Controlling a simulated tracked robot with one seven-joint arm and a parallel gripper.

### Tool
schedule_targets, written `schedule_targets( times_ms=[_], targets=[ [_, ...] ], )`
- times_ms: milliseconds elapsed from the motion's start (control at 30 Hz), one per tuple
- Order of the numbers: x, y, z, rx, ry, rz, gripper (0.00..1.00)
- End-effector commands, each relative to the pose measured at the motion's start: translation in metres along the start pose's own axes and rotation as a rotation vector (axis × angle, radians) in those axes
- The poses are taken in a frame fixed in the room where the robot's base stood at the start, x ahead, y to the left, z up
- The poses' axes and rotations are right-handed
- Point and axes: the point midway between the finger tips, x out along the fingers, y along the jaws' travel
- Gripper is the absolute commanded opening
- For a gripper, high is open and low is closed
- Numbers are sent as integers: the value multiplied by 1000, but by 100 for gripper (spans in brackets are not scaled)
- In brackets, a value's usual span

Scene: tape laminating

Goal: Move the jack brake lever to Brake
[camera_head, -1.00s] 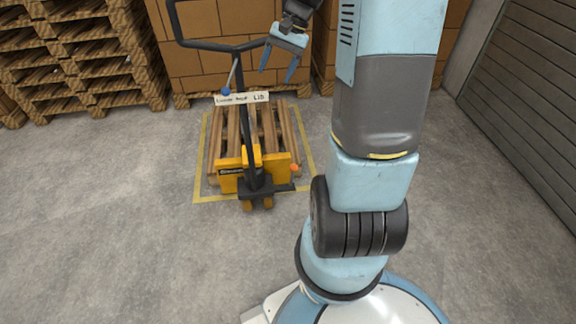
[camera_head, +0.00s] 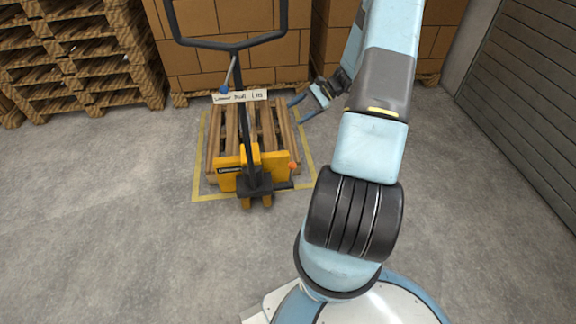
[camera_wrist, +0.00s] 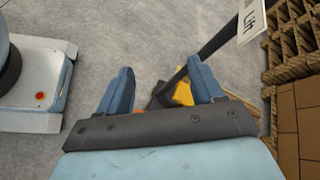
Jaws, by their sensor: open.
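A yellow pallet jack (camera_head: 228,181) stands in front of a wooden pallet, with a tall black handle. A short dark lever with an orange knob (camera_head: 293,166) sticks out at the right of its base; it looks like the brake lever, and no brake label is readable. My gripper (camera_head: 297,113) is open and empty, up and to the right of that knob, apart from the jack. In the wrist view, yellow parts of the jack (camera_wrist: 182,94) show beyond my two blue fingers, with an orange spot (camera_wrist: 137,110) between them. The rest of the jack's base is hidden.
A second lever with a blue knob (camera_head: 224,90) is on the handle beside a white label (camera_head: 240,96). Stacked pallets (camera_head: 90,60) and cartons (camera_head: 220,65) stand behind. A shutter wall (camera_head: 535,80) is at right. The floor around the jack is clear.

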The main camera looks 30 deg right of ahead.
Motion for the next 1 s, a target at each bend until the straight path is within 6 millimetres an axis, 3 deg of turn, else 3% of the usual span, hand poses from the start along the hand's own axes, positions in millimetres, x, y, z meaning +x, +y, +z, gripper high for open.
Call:
schedule_targets(
  times_ms=[100, 400, 700, 1000],
  targets=[
    [6, 19, -34, 71, -36, -79, 66],
    [24, 67, -106, 233, -114, -287, 66],
    [50, 123, -170, 393, -182, -509, 66],
    [82, 181, -222, 541, -237, -734, 66]
  ],
)
